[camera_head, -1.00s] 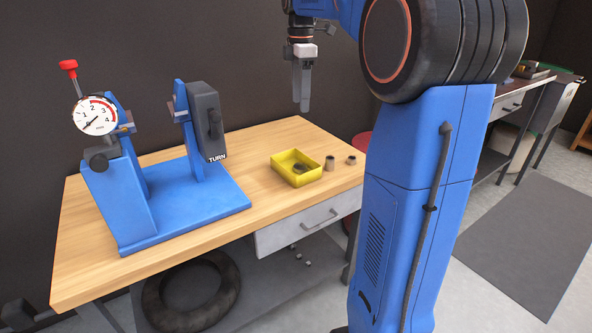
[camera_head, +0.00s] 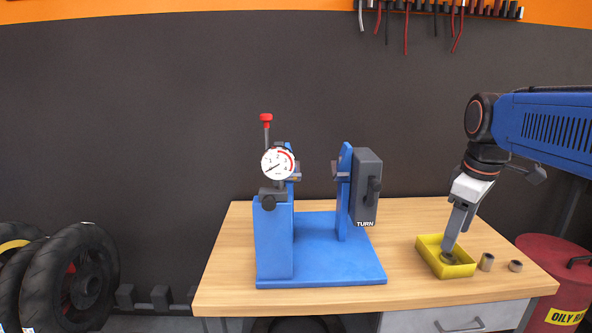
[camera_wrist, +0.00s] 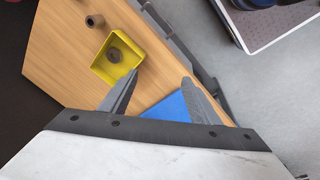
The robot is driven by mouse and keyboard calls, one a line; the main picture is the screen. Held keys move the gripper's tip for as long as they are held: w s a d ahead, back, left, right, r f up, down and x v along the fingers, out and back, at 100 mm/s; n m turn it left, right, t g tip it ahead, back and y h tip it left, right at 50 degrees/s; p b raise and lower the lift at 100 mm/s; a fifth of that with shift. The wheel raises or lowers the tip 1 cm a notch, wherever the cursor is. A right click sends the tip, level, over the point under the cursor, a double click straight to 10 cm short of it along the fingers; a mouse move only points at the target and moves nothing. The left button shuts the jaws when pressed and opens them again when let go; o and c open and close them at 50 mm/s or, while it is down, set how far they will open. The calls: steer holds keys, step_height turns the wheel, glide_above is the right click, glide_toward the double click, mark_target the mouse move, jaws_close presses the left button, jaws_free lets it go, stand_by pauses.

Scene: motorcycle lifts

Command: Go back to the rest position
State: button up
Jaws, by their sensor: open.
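My gripper (camera_head: 450,246) hangs at the right of the head view, fingers pointing down, and overlaps the yellow tray (camera_head: 427,257) in that picture. In the wrist view my gripper (camera_wrist: 160,78) has its two grey fingers spread apart with nothing between them. A dark round part (camera_wrist: 114,55) lies in the tray.
The wooden bench (camera_head: 225,255) carries a blue fixture (camera_head: 320,275) with a dial gauge (camera_head: 278,163) and a box marked TURN (camera_head: 366,180). A red drum (camera_head: 545,262) stands at the right. Tyres (camera_head: 75,280) are at left.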

steer(key=s+a+f+m+t, duration=0.1)
steer(key=s+a+f+m, duration=0.2)
steer(key=s+f, duration=0.4)
steer(key=s+a+f+m+t, duration=0.1)
steer(key=s+a+f+m, duration=0.2)
steer(key=s+f+m, duration=0.2)
steer(key=s+f, duration=0.2)
steer(key=s, duration=0.2)
steer(key=shift+f+t, duration=0.2)
steer(key=shift+t, duration=0.1)
